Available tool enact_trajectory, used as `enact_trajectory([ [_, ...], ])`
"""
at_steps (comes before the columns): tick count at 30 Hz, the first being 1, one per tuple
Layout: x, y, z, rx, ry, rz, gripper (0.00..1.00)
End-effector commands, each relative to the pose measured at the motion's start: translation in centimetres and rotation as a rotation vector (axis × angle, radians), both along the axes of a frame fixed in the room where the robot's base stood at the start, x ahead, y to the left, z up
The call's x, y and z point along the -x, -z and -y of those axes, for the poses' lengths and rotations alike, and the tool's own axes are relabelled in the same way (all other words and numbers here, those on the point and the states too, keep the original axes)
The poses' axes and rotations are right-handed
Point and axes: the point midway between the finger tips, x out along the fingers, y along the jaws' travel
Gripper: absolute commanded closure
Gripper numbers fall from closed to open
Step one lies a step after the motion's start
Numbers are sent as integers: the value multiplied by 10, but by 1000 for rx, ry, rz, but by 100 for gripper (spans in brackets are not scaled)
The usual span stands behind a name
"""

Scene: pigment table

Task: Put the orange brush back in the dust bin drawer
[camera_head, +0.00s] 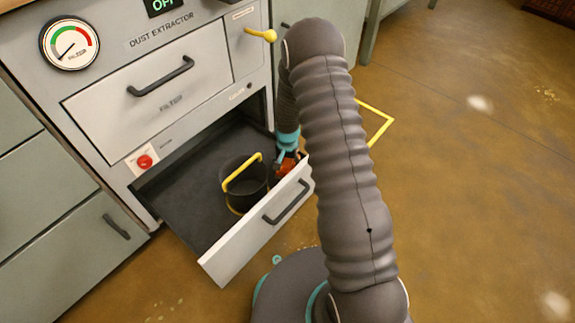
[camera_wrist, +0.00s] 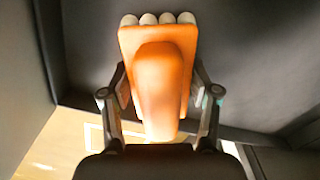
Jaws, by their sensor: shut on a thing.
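The orange brush (camera_wrist: 160,85) is between the two fingers of my gripper (camera_wrist: 160,100) in the wrist view, its pale bristle tufts at the top. My gripper is shut on it. In the head view the brush (camera_head: 288,165) shows partly below my gripper (camera_head: 287,152), at the right end of the open dust bin drawer (camera_head: 237,253). The drawer's dark floor lies behind the brush in the wrist view. I cannot tell whether the brush touches the floor. My arm hides part of that corner.
A black bucket (camera_head: 247,195) with a yellow handle stands in the drawer, left of my gripper. The drawer's left part is clear. The closed filter drawer (camera_head: 135,95) is above, with a red button (camera_head: 145,162) below it. A yellow knob (camera_head: 261,34) sticks out at the upper right.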

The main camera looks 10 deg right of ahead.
Motion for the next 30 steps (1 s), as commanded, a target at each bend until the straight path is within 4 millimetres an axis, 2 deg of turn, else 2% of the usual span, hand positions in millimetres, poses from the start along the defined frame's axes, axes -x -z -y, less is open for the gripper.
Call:
enact_trajectory([
  [10,0,4,0,0,0,1,77],
  [11,0,4,0,0,0,1,36],
  [12,0,3,0,0,0,1,26],
  [14,0,3,0,1,0,1,14],
  [24,0,1,0,1,0,1,14],
  [30,-1,-18,0,0,0,4,14],
])
